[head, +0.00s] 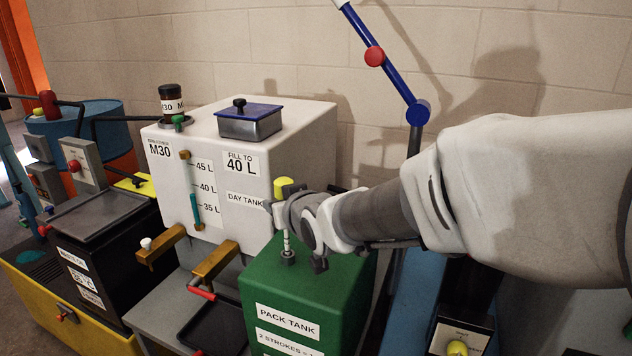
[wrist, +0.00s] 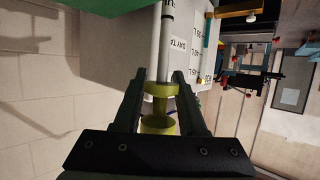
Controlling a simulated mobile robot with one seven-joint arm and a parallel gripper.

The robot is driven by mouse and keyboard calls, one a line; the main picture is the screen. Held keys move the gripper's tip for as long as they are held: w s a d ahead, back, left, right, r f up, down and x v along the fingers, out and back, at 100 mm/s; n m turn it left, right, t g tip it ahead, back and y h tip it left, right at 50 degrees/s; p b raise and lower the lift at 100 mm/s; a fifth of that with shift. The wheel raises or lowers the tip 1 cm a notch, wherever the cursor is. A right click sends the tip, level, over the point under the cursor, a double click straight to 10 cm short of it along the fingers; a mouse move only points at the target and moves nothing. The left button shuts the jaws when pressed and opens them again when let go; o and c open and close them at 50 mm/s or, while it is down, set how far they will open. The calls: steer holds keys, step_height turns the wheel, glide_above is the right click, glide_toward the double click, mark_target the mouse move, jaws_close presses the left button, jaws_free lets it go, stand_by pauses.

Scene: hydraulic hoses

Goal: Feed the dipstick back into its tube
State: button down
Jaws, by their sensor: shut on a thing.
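The dipstick has a yellow handle (head: 283,185) and a thin pale rod (head: 287,240) with dark marks. My gripper (head: 278,207) is shut on the yellow handle from the right, above the green pack tank (head: 300,290). In the wrist view, the flanged yellow handle (wrist: 160,90) sits between the two dark fingers, and the rod (wrist: 166,45) runs out of the top edge. In the head view the rod hangs roughly upright over the dark tube mouth (head: 287,257) on the tank's top. Its lower end meets the mouth in the picture; I cannot tell how far inside it is.
The white day tank (head: 320,130) stands close behind and left, with a blue-lidded box (head: 249,120) and a dark bottle (head: 172,100) on top. Brown spouts (head: 214,259) project at the green tank's left. A blue jointed post (head: 385,65) rises behind my arm.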

mark_target(288, 242)
steer(key=shift+f+b, duration=4)
steer(key=shift+f, duration=0.25)
steer(key=shift+c, duration=2)
jaws_free()
steer(key=shift+s+d+r, duration=0.15)
steer(key=shift+s+r, duration=0.1)
steer(key=shift+s, duration=0.05)
steer(key=p+v, duration=0.4)
steer(key=v, duration=0.9)
steer(key=shift+s+d+r+p, duration=0.1)
steer(key=shift+s+r+p, duration=0.05)
steer(key=shift+s+p, duration=0.15)
steer(key=shift+s+d+b, duration=0.15)
steer(key=shift+s+b, duration=0.15)
steer(key=shift+s, duration=0.05)
steer(key=shift+b+v, duration=0.5)
steer(key=shift+v, duration=0.6)
